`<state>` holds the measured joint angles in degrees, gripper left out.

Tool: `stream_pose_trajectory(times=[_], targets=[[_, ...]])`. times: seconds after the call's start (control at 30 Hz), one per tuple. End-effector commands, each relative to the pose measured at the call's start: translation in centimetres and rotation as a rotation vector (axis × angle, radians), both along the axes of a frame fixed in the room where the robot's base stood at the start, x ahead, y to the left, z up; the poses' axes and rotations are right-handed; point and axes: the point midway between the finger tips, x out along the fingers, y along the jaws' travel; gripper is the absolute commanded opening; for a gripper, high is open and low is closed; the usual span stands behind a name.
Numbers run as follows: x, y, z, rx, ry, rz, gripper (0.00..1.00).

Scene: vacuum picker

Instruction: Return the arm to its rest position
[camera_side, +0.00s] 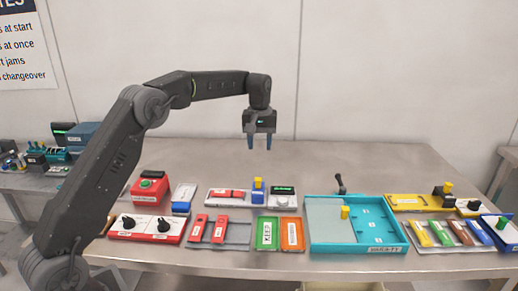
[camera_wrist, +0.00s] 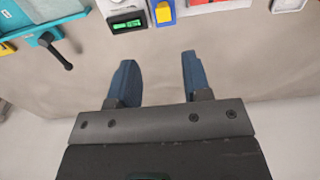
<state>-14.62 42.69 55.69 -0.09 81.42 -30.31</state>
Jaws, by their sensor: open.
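My gripper (camera_side: 260,142) hangs from my raised arm, pointing down, well above the back part of the steel table (camera_side: 250,160). Its two blue fingers are apart with nothing between them. In the wrist view my gripper (camera_wrist: 158,80) also shows open and empty, with bare table beyond the fingertips. A device with a green display (camera_side: 283,191) and a yellow-topped blue block (camera_side: 258,188) stand on the table below and in front of the gripper; the display also shows in the wrist view (camera_wrist: 127,24).
A teal tray (camera_side: 360,249) with a yellow peg stands right of centre, a black lever (camera_side: 340,184) behind it. Green and orange bins (camera_side: 267,248), red modules (camera_side: 145,228) and coloured parts (camera_side: 440,236) line the front. The table's back strip and the air around my gripper are clear.

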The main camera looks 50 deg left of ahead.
Motion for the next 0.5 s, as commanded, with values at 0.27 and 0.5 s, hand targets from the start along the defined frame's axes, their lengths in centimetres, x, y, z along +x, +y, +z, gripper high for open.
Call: stream_pose_trajectory(times=[0.27, 0.5], targets=[[-3.6, -2.9, 4.7, 0.019, -0.069, -0.108, 0.45], [-11.5, -7.4, 9.6, 0.058, -0.181, -0.295, 0.45]])
